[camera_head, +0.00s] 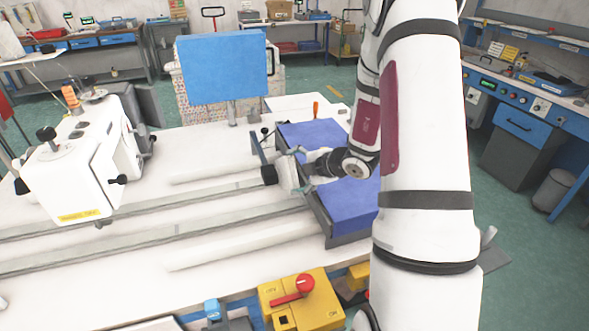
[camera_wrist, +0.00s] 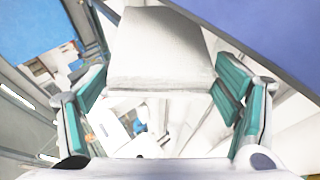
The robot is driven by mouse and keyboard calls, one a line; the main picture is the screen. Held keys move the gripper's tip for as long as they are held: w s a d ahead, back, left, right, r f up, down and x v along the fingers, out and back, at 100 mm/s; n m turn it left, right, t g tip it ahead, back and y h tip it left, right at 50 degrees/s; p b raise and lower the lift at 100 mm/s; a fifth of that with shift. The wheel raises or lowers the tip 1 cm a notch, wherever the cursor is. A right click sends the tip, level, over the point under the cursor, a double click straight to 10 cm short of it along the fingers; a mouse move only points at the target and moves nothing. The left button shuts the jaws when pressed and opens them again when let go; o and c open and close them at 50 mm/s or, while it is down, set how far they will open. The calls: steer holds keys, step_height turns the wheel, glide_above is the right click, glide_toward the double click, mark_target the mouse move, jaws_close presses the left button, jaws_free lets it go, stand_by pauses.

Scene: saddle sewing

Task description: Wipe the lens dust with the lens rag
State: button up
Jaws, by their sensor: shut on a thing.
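My gripper (camera_head: 303,168) is over the left edge of the blue-topped block, reaching in from the right. In the wrist view its teal-padded fingers (camera_wrist: 162,88) stand on both sides of a pale grey-white folded piece, which looks like the lens rag (camera_wrist: 160,50). The rag (camera_head: 287,173) also shows at the gripper's tip in the head view. A small dark round part (camera_head: 269,175), possibly the lens, is just left of the rag. I cannot tell whether they touch. No dust can be made out.
The blue-topped block (camera_head: 315,134) lies below and around my gripper. A blue panel (camera_head: 222,68) stands behind on a post. A white machine head (camera_head: 78,170) is at left, and a yellow box with a red switch (camera_head: 300,300) is in front. Long rails cross the white table.

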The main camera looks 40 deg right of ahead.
mark_target(279, 161)
steer(key=shift+w+a, duration=0.2)
steer(key=shift+a, duration=0.45)
stand_by(0.6)
steer(key=shift+w+d+b, duration=0.25)
steer(key=shift+w+d, duration=0.05)
steer(key=shift+w, duration=0.7)
steer(key=shift+w+d+b, duration=0.25)
steer(key=shift+w+d, duration=0.05)
steer(key=shift+w, duration=0.7)
steer(key=shift+w+d+b, duration=0.25)
steer(key=shift+w+d, duration=0.05)
steer(key=shift+w, duration=0.7)
steer(key=shift+s+a+p, duration=0.2)
steer(key=shift+s, duration=0.6)
steer(key=shift+s+a+p, duration=0.2)
steer(key=shift+s, duration=0.55)
steer(key=shift+s+a+p, duration=0.15)
steer(key=shift+s+a, duration=0.15)
steer(key=shift+s, duration=0.45)
steer(key=shift+s+a+p, duration=0.15)
steer(key=shift+s+a, duration=0.1)
steer(key=shift+s, duration=0.45)
steer(key=shift+d, duration=0.15)
steer(key=shift+s+d, duration=0.15)
steer(key=shift+d, duration=0.25)
